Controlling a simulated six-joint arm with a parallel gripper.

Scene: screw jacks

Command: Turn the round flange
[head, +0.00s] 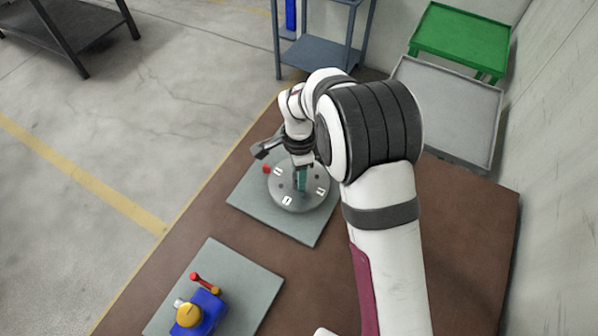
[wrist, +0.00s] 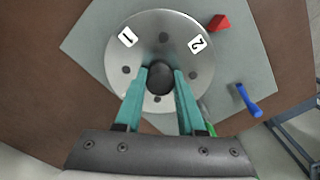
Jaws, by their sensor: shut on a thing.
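The round flange (head: 290,204) is a grey metal disc with dark holes and white number labels. It lies on a grey-green plate (head: 318,228) on the brown table. In the wrist view the flange (wrist: 187,60) shows labels 1 and 2 and a dark round knob (wrist: 160,78) near its middle. My gripper (wrist: 160,84) has teal fingers, one on each side of the knob, shut on it. In the head view my gripper (head: 301,180) reaches down onto the flange, and my arm hides part of the disc.
A red wedge (wrist: 219,22) and a blue piece (wrist: 248,100) are beside the flange. A second plate (head: 258,290) at the front left holds a blue block (head: 205,312) with a yellow knob and red lever. The table (head: 465,220) is bare on the right.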

